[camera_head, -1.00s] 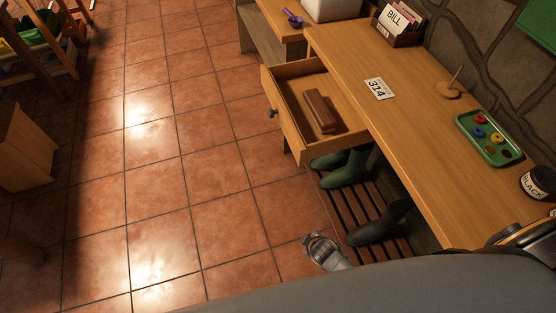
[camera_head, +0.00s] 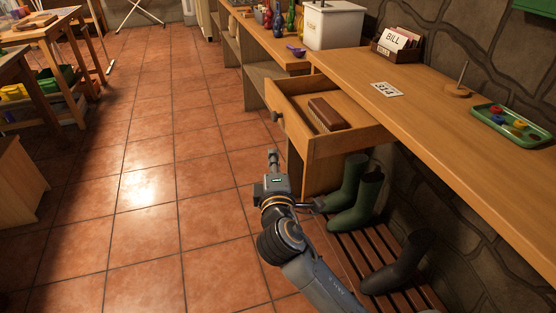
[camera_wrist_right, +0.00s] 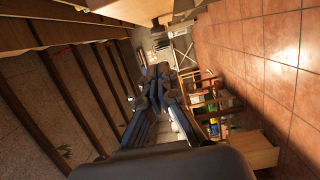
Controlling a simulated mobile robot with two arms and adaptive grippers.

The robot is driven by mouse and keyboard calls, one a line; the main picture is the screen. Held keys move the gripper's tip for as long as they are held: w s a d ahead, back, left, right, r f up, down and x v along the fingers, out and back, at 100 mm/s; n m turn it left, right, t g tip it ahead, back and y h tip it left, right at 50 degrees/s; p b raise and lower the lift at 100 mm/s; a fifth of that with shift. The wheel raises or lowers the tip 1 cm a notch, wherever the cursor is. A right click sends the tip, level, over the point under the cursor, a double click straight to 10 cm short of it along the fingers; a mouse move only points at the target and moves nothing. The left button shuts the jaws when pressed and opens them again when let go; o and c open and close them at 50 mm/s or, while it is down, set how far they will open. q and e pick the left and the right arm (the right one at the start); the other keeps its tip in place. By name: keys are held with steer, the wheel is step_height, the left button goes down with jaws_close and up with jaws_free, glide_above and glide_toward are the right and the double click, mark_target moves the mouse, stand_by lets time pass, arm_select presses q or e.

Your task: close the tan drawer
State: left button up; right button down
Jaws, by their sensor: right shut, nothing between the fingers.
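The tan drawer (camera_head: 348,142) is pulled out of the wooden bench (camera_head: 448,140), with its front panel and dark knob (camera_head: 277,116) facing left. A brown brush-like block (camera_head: 328,114) lies inside it. My right gripper (camera_head: 272,157) is shut and empty, held over the floor in front of the drawer and lower left of its knob, apart from it. In the right wrist view the gripper (camera_wrist_right: 156,75) points along the floor, with wooden parts at the upper left. My left gripper is not in view.
Green boots (camera_head: 350,195) and a dark boot (camera_head: 397,265) stand on a slatted rack (camera_head: 365,262) below the bench. On the bench are a 314 card (camera_head: 387,89), a bill box (camera_head: 397,45) and a green tray (camera_head: 510,128). Open tiled floor (camera_head: 130,230) lies to the left.

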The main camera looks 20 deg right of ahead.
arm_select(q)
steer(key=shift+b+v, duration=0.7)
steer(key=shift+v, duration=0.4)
arm_select(e)
steer(key=w+d, duration=0.5)
steer(key=w, duration=0.3)
steer(key=shift+w+d, duration=0.3)
steer(key=shift+d, duration=0.1)
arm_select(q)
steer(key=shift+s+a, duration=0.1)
